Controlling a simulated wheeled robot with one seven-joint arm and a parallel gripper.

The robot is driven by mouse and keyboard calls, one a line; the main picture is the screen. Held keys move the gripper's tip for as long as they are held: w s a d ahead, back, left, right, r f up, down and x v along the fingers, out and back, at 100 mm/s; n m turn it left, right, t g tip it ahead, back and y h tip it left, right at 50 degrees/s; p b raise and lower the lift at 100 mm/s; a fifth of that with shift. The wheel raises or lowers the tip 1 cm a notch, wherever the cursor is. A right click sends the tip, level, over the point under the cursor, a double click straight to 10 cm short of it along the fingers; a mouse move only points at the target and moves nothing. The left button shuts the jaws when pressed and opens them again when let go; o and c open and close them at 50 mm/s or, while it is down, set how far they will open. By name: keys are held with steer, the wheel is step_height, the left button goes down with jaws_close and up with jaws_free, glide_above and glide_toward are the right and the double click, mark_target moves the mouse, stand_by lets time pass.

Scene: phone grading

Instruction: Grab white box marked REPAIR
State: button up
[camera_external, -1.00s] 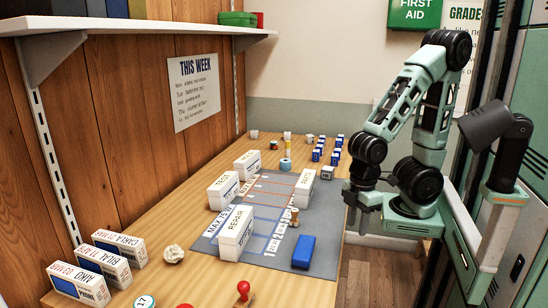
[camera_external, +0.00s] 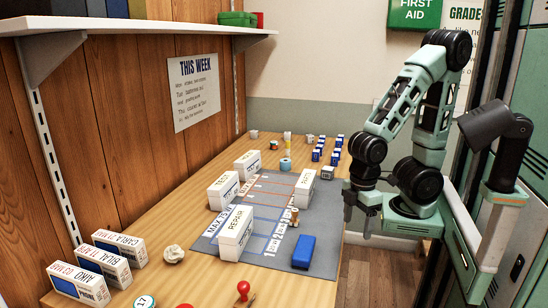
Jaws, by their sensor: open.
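The white box marked REPAIR (camera_external: 235,235) stands upright on the near part of the grey grid mat (camera_external: 207,245), close to its left edge. My gripper (camera_external: 357,222) hangs off the table's right edge, well to the right of the box. Its fingers point down and are apart, with nothing seen between them.
Other white marked boxes stand on the mat: one on the left (camera_external: 223,190), one behind (camera_external: 247,163) and one on the right (camera_external: 304,187). A blue block (camera_external: 303,251) lies at the mat's near right. Phone boxes (camera_external: 80,283) line the front left. Crumpled paper (camera_external: 173,254) lies nearby.

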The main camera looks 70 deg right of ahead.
step_height(320, 180, up, 5)
steer(key=w+d+m+g+y, duration=0.1)
steer(key=w+m+g+y, duration=0.65)
steer(key=w+m, duration=1.15)
steer(key=w+d+m+t+y, duration=0.65)
steer(key=w+d+y, duration=0.35)
steer(key=w+d, duration=0.6)
steer(key=shift+n, duration=0.25)
step_height(320, 180, down, 8)
steer(key=shift+a+r, duration=0.1)
steer(key=shift+r, duration=0.15)
steer(key=shift+a+f, duration=0.2)
steer(key=shift+a, duration=0.05)
glide_toward(241, 212)
steer(key=a, duration=1)
steer(key=shift+s+f, duration=0.35)
steer(key=shift+f, duration=0.05)
steer(key=c, duration=1.3)
